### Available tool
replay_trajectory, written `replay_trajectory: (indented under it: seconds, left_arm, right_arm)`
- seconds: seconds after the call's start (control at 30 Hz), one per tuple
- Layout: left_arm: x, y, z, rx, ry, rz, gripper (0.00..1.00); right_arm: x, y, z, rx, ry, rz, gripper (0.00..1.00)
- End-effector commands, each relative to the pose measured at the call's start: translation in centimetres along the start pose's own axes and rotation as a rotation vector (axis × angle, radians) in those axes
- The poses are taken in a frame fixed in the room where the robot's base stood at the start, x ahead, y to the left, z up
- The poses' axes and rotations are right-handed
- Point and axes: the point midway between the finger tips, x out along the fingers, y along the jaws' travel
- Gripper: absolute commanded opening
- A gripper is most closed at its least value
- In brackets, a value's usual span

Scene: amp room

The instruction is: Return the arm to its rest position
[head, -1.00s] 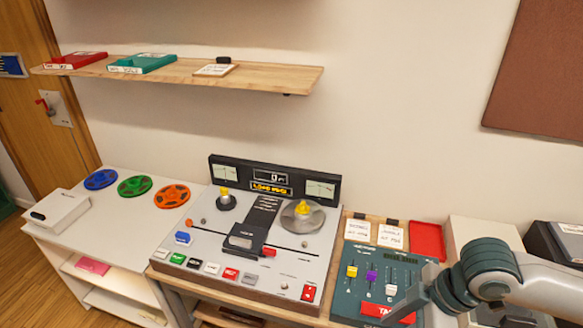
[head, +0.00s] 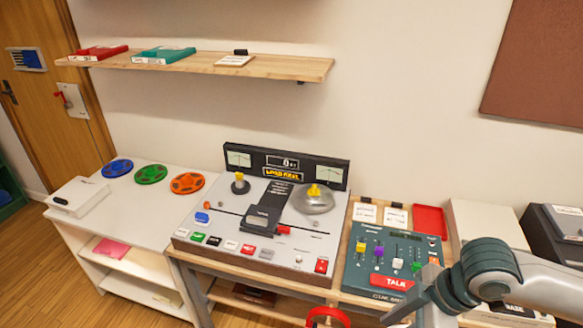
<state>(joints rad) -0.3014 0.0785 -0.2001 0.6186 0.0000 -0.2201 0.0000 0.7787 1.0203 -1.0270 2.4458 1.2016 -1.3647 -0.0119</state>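My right arm (head: 490,270) comes in from the lower right, in front of the right end of the mixer panel (head: 352,272). Its dark grey far end (head: 432,296) points down and left at the bottom edge, and I cannot make out whether the fingers are open or shut. No held object can be made out there. My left arm and gripper are not in view.
A tape machine (head: 225,226) stands mid-bench, left of the mixer. Blue (head: 117,168), green (head: 151,174) and orange reels (head: 187,183) lie on the white table. A wall shelf (head: 280,66) holds boxes. A red ring-shaped thing (head: 328,312) shows at the bottom edge.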

Motion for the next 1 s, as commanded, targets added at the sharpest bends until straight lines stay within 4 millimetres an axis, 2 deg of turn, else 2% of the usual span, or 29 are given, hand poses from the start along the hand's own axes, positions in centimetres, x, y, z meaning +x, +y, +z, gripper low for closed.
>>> replay_trajectory:
  seconds: [0.37, 0.67, 0.77, 0.87, 1.0]
  left_arm:
    - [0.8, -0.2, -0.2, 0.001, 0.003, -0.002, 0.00]
    - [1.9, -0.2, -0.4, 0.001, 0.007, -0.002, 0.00]
    - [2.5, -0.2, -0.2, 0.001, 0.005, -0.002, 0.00]
    - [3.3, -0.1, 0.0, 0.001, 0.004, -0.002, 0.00]
    - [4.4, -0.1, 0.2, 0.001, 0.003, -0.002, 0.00]
  right_arm:
    - [2.9, 3.4, -1.1, 0.071, 0.062, 0.039, 0.33]
    - [7.7, 8.6, -1.9, 0.188, 0.149, 0.105, 0.33]
    - [10.4, 11.2, -1.7, 0.252, 0.186, 0.140, 0.33]
    - [14.2, 14.4, -0.7, 0.339, 0.225, 0.187, 0.33]
    - [20.4, 18.4, 2.3, 0.475, 0.263, 0.263, 0.33]
